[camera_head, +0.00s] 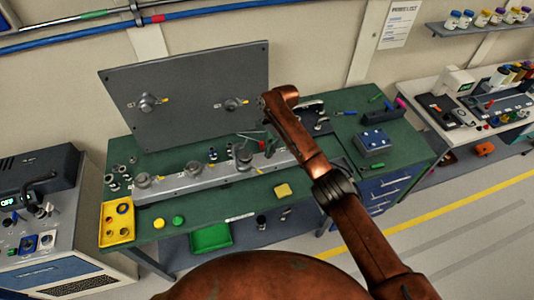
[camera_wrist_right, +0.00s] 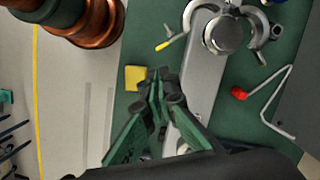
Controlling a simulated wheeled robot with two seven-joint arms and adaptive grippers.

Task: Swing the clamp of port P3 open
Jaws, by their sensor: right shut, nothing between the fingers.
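The port clamp (camera_wrist_right: 262,27) surrounds a round metal port cap (camera_wrist_right: 222,35) in the right wrist view. Its two curved halves stand spread to either side of the cap, with gaps between, so it looks swung open. A yellow-tipped bolt (camera_wrist_right: 164,46) sticks out beside it. This port seems to be the one on the bar in the head view (camera_head: 243,155); no port label is readable. My right gripper (camera_wrist_right: 157,76) is shut and empty, apart from the clamp, over the bar's front edge. My left gripper is not in view.
The grey bar (camera_head: 168,184) carries more ports on the green bench (camera_head: 345,100). An upright grey panel (camera_head: 190,90) stands behind. A bent rod with a red end (camera_wrist_right: 239,93) lies behind the bar.

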